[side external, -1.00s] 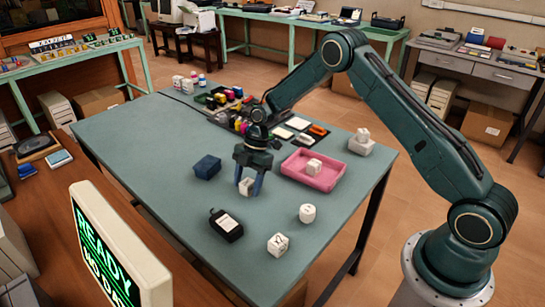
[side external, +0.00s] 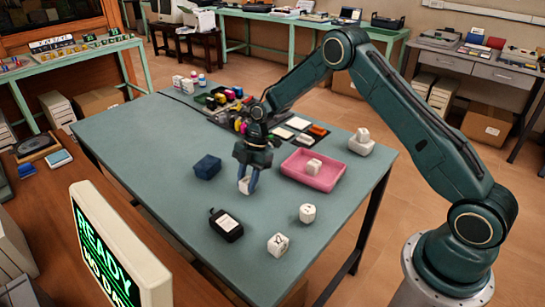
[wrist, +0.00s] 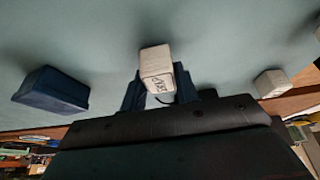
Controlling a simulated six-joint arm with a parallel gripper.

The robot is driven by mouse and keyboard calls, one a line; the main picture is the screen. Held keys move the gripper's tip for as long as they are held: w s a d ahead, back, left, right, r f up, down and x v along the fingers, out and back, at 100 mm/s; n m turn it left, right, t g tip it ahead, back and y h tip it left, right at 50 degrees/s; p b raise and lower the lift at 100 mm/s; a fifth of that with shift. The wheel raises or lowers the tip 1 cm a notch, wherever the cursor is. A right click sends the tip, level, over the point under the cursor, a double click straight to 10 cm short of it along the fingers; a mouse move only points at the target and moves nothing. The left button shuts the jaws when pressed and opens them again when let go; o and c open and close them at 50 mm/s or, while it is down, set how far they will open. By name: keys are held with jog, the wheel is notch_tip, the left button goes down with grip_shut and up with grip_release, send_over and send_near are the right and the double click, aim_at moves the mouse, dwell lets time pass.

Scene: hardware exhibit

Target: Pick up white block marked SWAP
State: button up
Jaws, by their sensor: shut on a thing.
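A white block (side external: 245,185) is between the fingers of my gripper (side external: 248,182) in the side view, over the middle of the green-grey table. In the wrist view the same white block (wrist: 156,68) sits between the two blue fingers (wrist: 157,95), with dark lettering on the face toward the camera; the letters are small and slanted, possibly SWAP. My gripper is shut on this block. The fingers hide parts of its sides. I cannot tell whether it is clear of the table.
A dark blue block (side external: 207,167) lies left of my gripper and a pink tray (side external: 330,184) holding a white block stands to the right. The table's left part is clear.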

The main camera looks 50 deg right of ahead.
aim_at(247, 179)
notch_tip(247, 179, up, 19)
jog(key=shift+r, duration=0.2)
dwell(0.4)
dwell(0.5)
